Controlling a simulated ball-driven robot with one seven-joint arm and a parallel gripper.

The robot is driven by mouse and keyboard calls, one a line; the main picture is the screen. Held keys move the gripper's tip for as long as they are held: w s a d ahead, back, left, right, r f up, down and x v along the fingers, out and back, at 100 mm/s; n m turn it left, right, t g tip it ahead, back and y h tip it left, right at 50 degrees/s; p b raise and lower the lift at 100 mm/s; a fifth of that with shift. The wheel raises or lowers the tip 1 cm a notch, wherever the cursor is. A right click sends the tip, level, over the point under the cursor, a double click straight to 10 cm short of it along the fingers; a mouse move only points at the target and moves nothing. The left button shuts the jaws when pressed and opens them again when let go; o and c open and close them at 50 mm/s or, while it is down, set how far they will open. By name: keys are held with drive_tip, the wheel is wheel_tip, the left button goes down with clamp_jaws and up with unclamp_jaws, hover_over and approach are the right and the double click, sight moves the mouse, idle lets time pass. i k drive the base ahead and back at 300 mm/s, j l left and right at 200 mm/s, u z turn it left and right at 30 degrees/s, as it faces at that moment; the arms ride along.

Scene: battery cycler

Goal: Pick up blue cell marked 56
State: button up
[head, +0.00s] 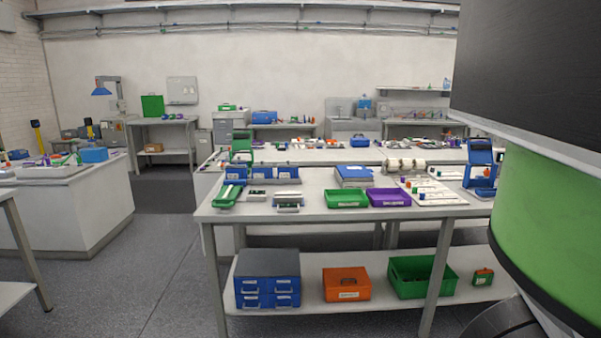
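I see no cell on which the number 56 can be read; the marks are too small at this distance. Small coloured pieces stand on white boards (443,199) on the right part of the near table (290,217), and a few look blue, such as a small blue piece (402,179). I cannot tell if any of them is the blue cell. My gripper is not in view.
The near table also holds a green tray (346,204), a purple tray (389,203), and a blue stand (482,165). Its lower shelf holds a blue drawer unit (267,262), an orange box (346,290) and a green crate (398,290). Grey floor (130,285) is clear to the left.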

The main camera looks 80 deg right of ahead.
sight(235, 174)
drive_tip(key=z, duration=1.75)
